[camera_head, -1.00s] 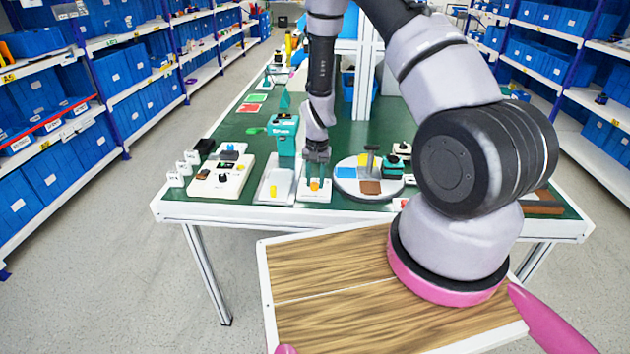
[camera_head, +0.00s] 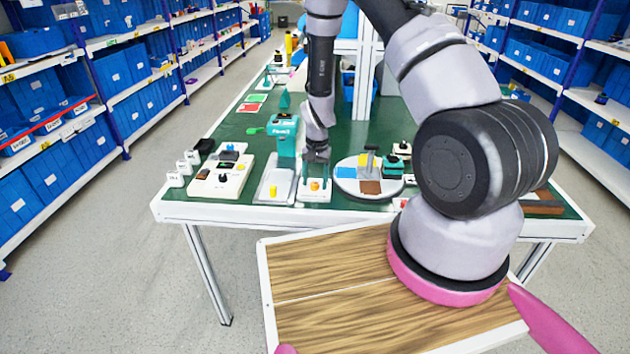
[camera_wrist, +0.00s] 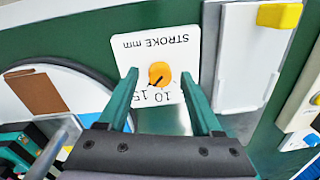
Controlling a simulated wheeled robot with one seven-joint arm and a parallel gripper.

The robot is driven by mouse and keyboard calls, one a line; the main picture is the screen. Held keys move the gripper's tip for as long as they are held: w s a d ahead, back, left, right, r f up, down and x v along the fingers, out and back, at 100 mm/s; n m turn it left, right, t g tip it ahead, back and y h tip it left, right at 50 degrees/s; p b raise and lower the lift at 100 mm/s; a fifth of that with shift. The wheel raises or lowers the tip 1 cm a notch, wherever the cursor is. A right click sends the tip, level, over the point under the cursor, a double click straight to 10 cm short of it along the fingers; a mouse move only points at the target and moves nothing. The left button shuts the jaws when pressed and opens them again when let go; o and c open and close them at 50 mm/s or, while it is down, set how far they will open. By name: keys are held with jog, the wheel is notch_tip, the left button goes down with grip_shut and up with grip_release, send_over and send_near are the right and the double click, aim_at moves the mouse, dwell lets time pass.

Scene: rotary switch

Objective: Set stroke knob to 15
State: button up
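The stroke knob (camera_wrist: 159,75) is a small orange dial on a white plate (camera_wrist: 181,31) labelled "STROKE mm", upside down in the wrist view. Its dark mark points down and left there, towards the printed 10 and 15; the exact setting is hard to read. In the head view the knob (camera_head: 314,185) is at the table's near edge. My gripper (camera_wrist: 160,75) is open, with one green finger on each side of the knob and a gap on both sides. The lower part of the dial plate is partly hidden by my gripper.
A grey tray with a yellow block (camera_wrist: 286,16) lies beside the plate. A round grey turntable (camera_head: 351,190) with coloured patches stands on the other side. A white control box (camera_head: 221,178) and a teal device (camera_head: 283,135) are close by on the green table.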

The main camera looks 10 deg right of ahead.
notch_tip(320, 180, up, 11)
jog(key=shift+d, duration=0.25)
dwell(0.3)
jog(key=shift+s+f, duration=0.1)
notch_tip(320, 180, up, 13)
jog(key=t+y, duration=0.1)
send_over(317, 184)
jog(key=s+d+r+t, duration=0.2)
jog(key=s+r, duration=0.3)
jog(key=r, duration=0.6)
jog(key=s+d+r+n+t, duration=0.1)
jog(key=s+d+r+t, duration=0.2)
jog(key=s+r, duration=1.2)
jog(key=s, duration=0.3)
jog(key=shift+n+t, duration=0.4)
